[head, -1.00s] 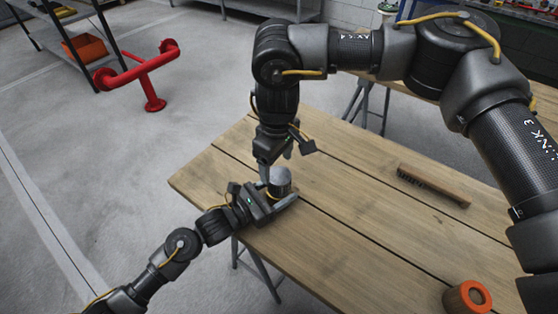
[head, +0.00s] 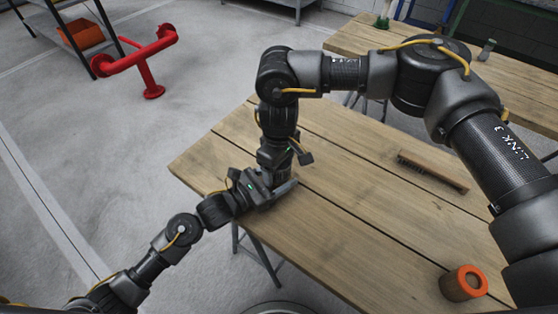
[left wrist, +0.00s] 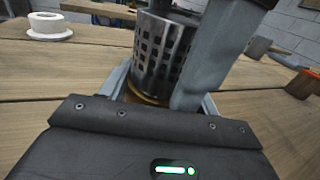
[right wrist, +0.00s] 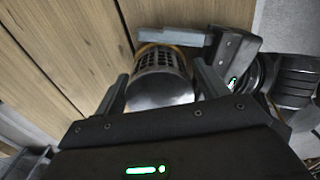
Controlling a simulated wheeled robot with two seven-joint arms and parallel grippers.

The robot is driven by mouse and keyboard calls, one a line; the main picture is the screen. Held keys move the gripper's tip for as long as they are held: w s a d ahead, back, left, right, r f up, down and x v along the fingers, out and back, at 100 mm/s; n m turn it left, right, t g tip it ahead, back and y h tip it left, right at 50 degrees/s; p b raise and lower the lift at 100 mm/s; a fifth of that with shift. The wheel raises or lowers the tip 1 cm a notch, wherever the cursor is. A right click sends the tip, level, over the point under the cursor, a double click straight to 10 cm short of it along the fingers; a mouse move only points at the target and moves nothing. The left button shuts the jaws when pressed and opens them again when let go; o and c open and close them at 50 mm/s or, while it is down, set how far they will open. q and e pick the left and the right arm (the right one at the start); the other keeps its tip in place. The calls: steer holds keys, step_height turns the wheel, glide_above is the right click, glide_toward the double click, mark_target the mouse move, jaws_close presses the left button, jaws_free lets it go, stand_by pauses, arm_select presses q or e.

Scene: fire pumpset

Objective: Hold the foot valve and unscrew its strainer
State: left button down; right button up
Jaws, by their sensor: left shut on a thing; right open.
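The foot valve stands on the wooden table, its dark, slotted strainer (left wrist: 160,55) upward and a brass-coloured band (left wrist: 140,98) below. My left gripper (head: 276,193) is shut on the valve low down, near the table's left corner. My right gripper (head: 275,172) points down from above. In the right wrist view the strainer (right wrist: 160,70) and its shiny round end lie between the open right fingers (right wrist: 160,92); I cannot tell whether they touch it. The left gripper's fingers show beyond the strainer there. The arms hide the valve in the head view.
A wooden brush (head: 432,172) lies on the table (head: 350,210) to the right. An orange-ended cylinder (head: 465,283) stands near the front right. A white flanged ring (left wrist: 48,25) shows in the left wrist view. A red pipe stand (head: 146,68) is on the floor.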

arm_select(q)
steer(key=shift+r, duration=0.1)
arm_select(e)
steer(key=c, duration=1)
steer(key=n, duration=0.3)
steer(key=o, duration=1.1)
steer(key=shift+r, duration=2.3)
arm_select(q)
steer(key=shift+c, duration=1.4)
jaws_free()
steer(key=shift+s+a, duration=0.1)
arm_select(e)
steer(key=shift+f, duration=0.1)
